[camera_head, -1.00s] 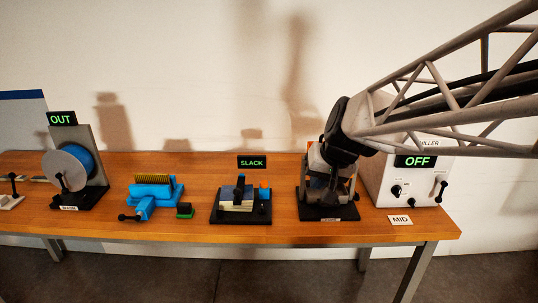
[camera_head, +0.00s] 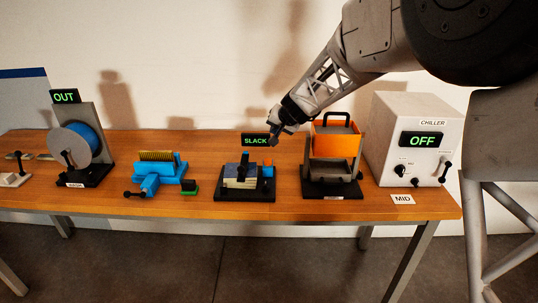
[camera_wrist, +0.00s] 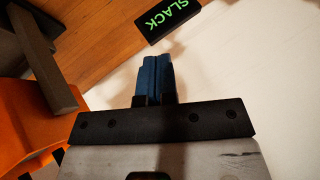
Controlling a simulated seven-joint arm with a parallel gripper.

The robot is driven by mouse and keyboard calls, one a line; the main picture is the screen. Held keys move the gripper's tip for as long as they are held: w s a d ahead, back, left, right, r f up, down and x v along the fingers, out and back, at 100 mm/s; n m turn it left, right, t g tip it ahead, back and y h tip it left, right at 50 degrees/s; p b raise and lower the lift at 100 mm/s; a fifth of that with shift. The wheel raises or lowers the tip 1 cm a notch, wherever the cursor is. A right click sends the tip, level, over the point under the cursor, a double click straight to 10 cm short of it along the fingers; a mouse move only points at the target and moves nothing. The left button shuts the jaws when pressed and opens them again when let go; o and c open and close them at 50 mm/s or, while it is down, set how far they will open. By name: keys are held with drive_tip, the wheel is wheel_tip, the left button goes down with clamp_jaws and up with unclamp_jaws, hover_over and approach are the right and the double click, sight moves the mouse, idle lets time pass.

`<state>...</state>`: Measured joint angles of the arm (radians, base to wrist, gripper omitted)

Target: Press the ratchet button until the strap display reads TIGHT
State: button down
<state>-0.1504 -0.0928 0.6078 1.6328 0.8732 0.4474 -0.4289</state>
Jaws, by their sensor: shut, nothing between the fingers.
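The strap display (camera_head: 255,141) reads SLACK in green; it also shows in the wrist view (camera_wrist: 168,18). In front of it is the strap fixture (camera_head: 250,205), a black base with a pale block under a dark strap. The button cannot be made out in the wrist view.
An orange basket (camera_head: 336,142) on a black stand is close to the right of my gripper. A chiller box (camera_head: 390,140) reading OFF stands farther right. To the left are a blue brush fixture (camera_head: 155,175) and a reel (camera_head: 70,145) reading OUT.

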hover_over(269, 160)
wheel_tip(269, 160, down, 3)
drive_tip(key=shift+w+f, duration=0.15)
drive_tip(key=shift+d, duration=0.1)
drive_tip(key=shift+f, duration=4.35)
drive_tip(key=shift+f, duration=1.05)
idle(0.4)
drive_tip(key=shift+r, duration=1)
drive_tip(key=shift+r, duration=0.1)
